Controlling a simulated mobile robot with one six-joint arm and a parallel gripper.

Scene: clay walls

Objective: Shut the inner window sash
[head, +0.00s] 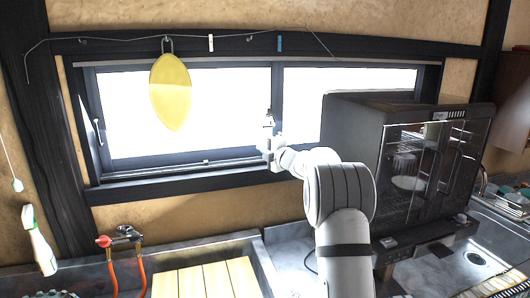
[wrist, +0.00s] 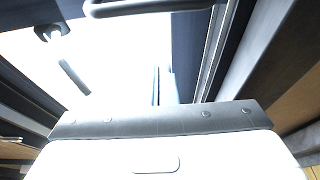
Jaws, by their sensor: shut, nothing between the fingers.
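The window (head: 190,170) is a wide dark frame in the clay wall, with two bright panes side by side. A dark upright stile (head: 277,95) divides them, and I cannot tell for sure which sash is the inner one or how wide any gap is. A pale handle (head: 98,132) shows at the left side of the frame. My gripper (head: 269,117) is shut and empty, in front of the glass close to the middle stile; contact cannot be told. In the wrist view, dark frame members (wrist: 218,50) run at the right beside bright glass.
A yellow oval (head: 171,92) hangs before the left pane from a line with clips. A dark cabinet with glass doors (head: 408,165) stands right of my arm. Below are a red-handled tap (head: 104,241), a wooden slatted board (head: 205,281) and a spray bottle (head: 38,241).

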